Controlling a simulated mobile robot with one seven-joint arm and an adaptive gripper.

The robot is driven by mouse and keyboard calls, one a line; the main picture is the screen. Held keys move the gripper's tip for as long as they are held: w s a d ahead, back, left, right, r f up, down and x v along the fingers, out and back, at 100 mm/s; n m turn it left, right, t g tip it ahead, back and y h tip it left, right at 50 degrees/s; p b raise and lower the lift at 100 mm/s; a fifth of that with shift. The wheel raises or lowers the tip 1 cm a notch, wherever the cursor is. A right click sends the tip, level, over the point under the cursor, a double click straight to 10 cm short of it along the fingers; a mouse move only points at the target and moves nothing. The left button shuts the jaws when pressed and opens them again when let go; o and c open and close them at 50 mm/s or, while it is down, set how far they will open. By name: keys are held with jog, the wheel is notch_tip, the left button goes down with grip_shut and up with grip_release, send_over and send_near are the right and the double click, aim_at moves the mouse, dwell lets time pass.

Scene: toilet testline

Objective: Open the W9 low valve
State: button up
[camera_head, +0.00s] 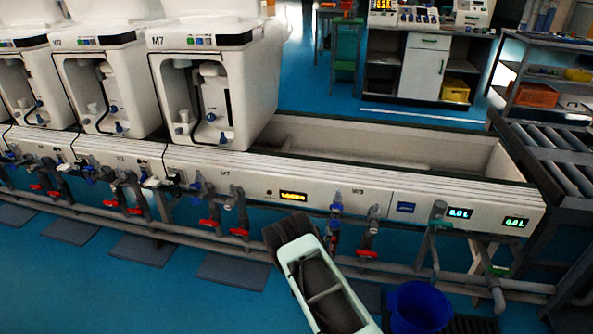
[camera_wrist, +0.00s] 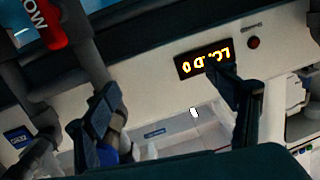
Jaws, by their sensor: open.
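The W9 station label (camera_head: 358,191) is on the white front panel in the head view. Below it hang two pipes with red valve handles, one at the left, partly behind my arm, and one at the right (camera_head: 367,253). In the wrist view, which appears upside down, a red handle (camera_wrist: 50,22) sits at the top left beside a label reading LOW (camera_wrist: 28,38). I cannot tell which head-view handle it is. My gripper (camera_wrist: 168,90) is open and empty, its fingers apart in front of the panel, away from the red handle. The head view hides its fingertips.
An orange display (camera_head: 293,196) is left of W9; it shows in the wrist view too (camera_wrist: 204,63). A blue panel (camera_head: 406,207) is right of W9. A blue bucket (camera_head: 420,306) stands on the floor. Pipes run along below the bench. Red-handled valves (camera_head: 238,232) hang farther left.

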jog(key=w+a+r+y, duration=0.1)
jog(key=w+r, duration=0.3)
jog(key=r, duration=0.4)
jog(key=w+a+r+p, duration=0.1)
jog(key=w+a+r, duration=0.3)
jog(key=r, duration=0.5)
jog(key=shift+g+y, duration=0.4)
